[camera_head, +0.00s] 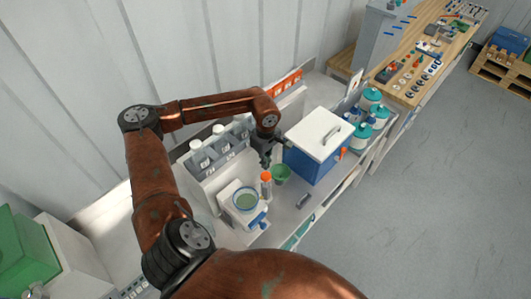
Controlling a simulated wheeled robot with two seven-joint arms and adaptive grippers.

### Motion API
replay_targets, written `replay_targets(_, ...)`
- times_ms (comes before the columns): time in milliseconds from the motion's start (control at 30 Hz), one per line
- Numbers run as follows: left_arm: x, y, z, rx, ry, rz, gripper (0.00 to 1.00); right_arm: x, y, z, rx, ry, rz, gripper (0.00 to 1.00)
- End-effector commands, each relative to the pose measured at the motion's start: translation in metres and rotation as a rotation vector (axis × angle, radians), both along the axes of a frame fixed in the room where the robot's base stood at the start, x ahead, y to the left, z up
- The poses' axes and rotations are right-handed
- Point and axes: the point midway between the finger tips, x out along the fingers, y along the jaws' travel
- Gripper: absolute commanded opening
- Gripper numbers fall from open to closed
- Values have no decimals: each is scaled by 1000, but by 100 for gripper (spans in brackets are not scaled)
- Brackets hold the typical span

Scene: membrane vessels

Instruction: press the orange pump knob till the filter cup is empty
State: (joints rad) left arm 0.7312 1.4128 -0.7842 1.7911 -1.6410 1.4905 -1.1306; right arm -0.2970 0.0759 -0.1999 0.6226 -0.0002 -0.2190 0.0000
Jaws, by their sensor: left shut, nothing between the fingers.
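The orange pump knob (266,177) sits on top of a small post at the near side of the bench. The filter cup (246,201) stands just left of and nearer than the knob, on a white and blue base, with greenish liquid showing inside. My left gripper (266,162) points down just above and behind the knob, shut and empty. I cannot tell whether its tips touch the knob. My right gripper is out of view.
A green cup (281,173) stands close right of the knob. Behind it is a blue box with a white lid (318,136). A grey rack with white-capped bottles (219,152) stands to the left. Teal-lidded jars (363,135) are at the right. The front bench edge is mostly clear.

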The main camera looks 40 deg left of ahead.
Motion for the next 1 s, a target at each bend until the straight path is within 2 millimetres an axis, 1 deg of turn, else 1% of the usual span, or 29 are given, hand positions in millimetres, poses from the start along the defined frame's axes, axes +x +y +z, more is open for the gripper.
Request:
replay_targets(100,-1,-1,-20,-2,4,0,0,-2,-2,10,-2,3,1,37)
replay_targets(200,-1,-1,-34,-2,2,0,0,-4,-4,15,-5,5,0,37)
replay_targets(300,0,-1,-44,-1,1,0,0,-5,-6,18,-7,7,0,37)
replay_targets(500,0,0,-53,-1,-1,0,0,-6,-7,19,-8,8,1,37)
replay_targets(800,0,0,-53,-1,-1,0,0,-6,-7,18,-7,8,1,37)
replay_targets(867,0,0,-56,-1,0,0,0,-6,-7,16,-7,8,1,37)
replay_targets(1000,0,0,-70,-1,0,0,0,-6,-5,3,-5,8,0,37)
